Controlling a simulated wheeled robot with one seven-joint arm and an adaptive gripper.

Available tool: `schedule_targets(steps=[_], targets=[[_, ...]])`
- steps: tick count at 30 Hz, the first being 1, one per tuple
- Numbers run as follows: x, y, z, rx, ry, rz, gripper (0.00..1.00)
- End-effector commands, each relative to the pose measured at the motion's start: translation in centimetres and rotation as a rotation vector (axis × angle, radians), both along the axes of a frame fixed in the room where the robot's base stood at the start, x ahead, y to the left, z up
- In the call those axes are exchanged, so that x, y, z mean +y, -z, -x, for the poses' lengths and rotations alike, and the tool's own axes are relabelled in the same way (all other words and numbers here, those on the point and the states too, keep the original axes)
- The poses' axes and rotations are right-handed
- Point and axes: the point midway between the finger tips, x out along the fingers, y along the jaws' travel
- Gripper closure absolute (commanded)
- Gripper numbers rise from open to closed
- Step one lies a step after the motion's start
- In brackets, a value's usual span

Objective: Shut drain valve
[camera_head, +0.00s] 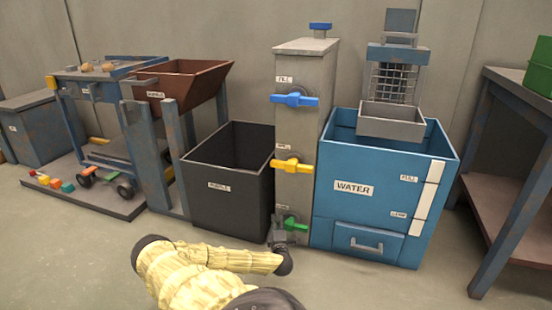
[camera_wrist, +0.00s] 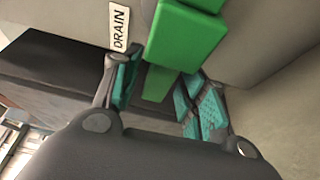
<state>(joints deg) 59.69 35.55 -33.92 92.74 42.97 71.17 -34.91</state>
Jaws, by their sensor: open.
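The drain valve's green handle (camera_head: 295,225) is low on the front of the grey column (camera_head: 297,135). In the wrist view the green handle (camera_wrist: 187,40) is large and close, beside a white label reading DRAIN (camera_wrist: 119,26). My gripper (camera_wrist: 160,92) is open, with its teal finger pads on either side of the lower part of the green handle. I cannot tell whether the pads touch it. In the head view my gripper (camera_head: 282,238) is small and dark at the valve, at the end of my yellow-sleeved arm.
A blue valve handle (camera_head: 294,99) and a yellow one (camera_head: 292,165) sit higher on the column. A black bin (camera_head: 228,172) stands close on the left, and a blue WATER tank (camera_head: 345,215) on the right. Open floor lies in front.

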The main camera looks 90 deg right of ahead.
Motion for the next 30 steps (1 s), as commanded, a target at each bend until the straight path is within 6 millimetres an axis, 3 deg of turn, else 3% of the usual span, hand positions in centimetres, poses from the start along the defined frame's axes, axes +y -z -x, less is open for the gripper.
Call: schedule_targets(steps=[18,30], targets=[[9.8,0.0,1.5,0.001,0.003,-0.002,0.57],[11.3,0.0,1.7,0.0,0.002,-0.001,0.57]])
